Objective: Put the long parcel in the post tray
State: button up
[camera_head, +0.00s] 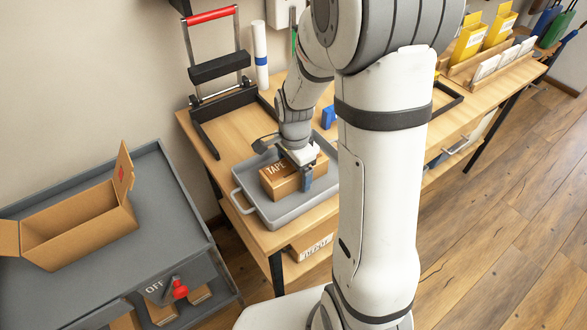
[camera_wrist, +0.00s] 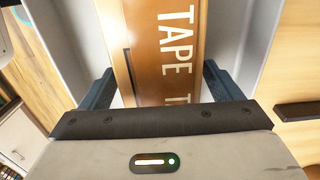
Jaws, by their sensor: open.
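A long brown box lettered TAPE (camera_head: 277,181), which looks like the long parcel, lies in a grey tray with handles (camera_head: 286,216), likely the post tray, on the wooden table. In the wrist view the box (camera_wrist: 146,40) fills the space between the fingers, its lettering running away from me. My gripper (camera_head: 288,166) is over the box, open, with one finger on each side of it. In the wrist view the gripper (camera_wrist: 160,87) has dark fingers spread wider than the box. Part of the tray is hidden behind my arm.
An open cardboard box (camera_head: 80,224) stands on a grey cabinet (camera_head: 172,195) at left, with a red knob (camera_head: 180,289) marked OFF. A red-handled folding cart (camera_head: 215,70) and a white roll (camera_head: 261,57) are at the table's back. Yellow files (camera_head: 468,44) stand far right.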

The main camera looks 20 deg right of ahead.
notch_tip(320, 180, up, 12)
jog(key=shift+f+p, duration=0.2)
jog(key=shift+p, duration=0.25)
jog(key=s+r+n+t, duration=0.1)
jog(key=s+r+n, duration=0.1)
jog(key=s+n, duration=0.5)
jog(key=s+r+n+t, duration=0.1)
jog(key=s+r+n, duration=0.1)
jog(key=s+n, duration=0.5)
jog(key=shift+a+r, duration=0.35)
jog(key=shift+r, duration=0.05)
notch_tip(320, 180, up, 4)
jog(key=p, duration=0.3)
jog(key=shift+f+t, duration=0.1)
jog(key=shift+t, duration=0.2)
